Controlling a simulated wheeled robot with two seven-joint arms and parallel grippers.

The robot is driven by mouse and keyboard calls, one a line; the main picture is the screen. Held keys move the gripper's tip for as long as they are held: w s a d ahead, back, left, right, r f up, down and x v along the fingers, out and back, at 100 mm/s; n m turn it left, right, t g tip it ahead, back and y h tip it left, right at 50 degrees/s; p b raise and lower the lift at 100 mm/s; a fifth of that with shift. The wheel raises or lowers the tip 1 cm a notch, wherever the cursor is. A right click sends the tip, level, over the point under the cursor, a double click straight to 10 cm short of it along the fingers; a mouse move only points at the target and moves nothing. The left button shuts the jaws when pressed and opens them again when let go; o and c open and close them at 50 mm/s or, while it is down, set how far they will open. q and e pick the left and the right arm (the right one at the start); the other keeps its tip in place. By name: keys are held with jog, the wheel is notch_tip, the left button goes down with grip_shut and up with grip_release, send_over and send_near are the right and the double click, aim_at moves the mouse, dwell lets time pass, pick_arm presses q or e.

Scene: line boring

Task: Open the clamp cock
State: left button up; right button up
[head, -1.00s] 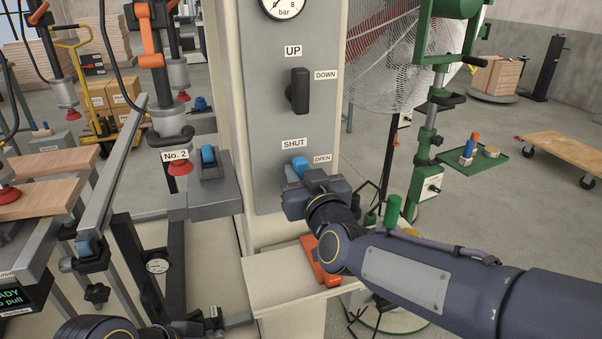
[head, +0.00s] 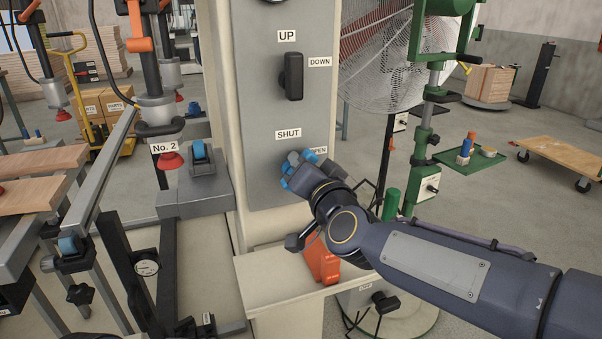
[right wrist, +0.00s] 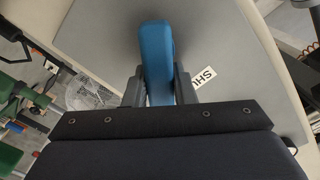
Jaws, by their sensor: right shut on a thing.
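The clamp cock's blue handle (head: 285,168) is on the grey panel, below the SHUT label (head: 288,133) and left of the partly covered OPEN label (head: 319,151). My right gripper (head: 296,161) is at the panel, shut on this handle and hiding much of it. In the right wrist view the blue handle (right wrist: 156,55) stands between the two dark fingers (right wrist: 158,88), with the SHUT label (right wrist: 203,76) beside it, upside down and partly cut. The handle's exact angle is hard to tell in the head view. My left gripper is not in view.
A black lever (head: 293,76) with UP and DOWN labels is higher on the panel. An orange-red object (head: 320,262) lies on the cream shelf (head: 262,268) beneath my right wrist. A blue switch (head: 201,150) on a grey box is left. A fan and a green stand are behind, right.

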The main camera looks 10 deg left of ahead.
jog(key=m+b, duration=0.1)
jog(key=m, duration=0.1)
jog(key=f+m+b, duration=0.1)
jog(key=m+b, duration=0.1)
jog(key=m, duration=0.1)
jog(key=shift+w+d+f+m, duration=0.15)
jog(key=shift+w+d+m, duration=0.05)
jog(key=shift+d+m, duration=0.1)
jog(key=shift+f+m+b, duration=0.2)
jog(key=shift+m+b, duration=0.35)
jog(key=shift+m, duration=0.55)
jog(key=shift+f+m+b, duration=0.2)
jog(key=shift+m+b, duration=0.3)
jog(key=shift+m, duration=0.6)
jog(key=o, duration=1)
jog(key=shift+d, duration=0.1)
jog(key=v, duration=0.7)
jog(key=shift+s+d, duration=0.2)
jog(key=shift+s, duration=0.15)
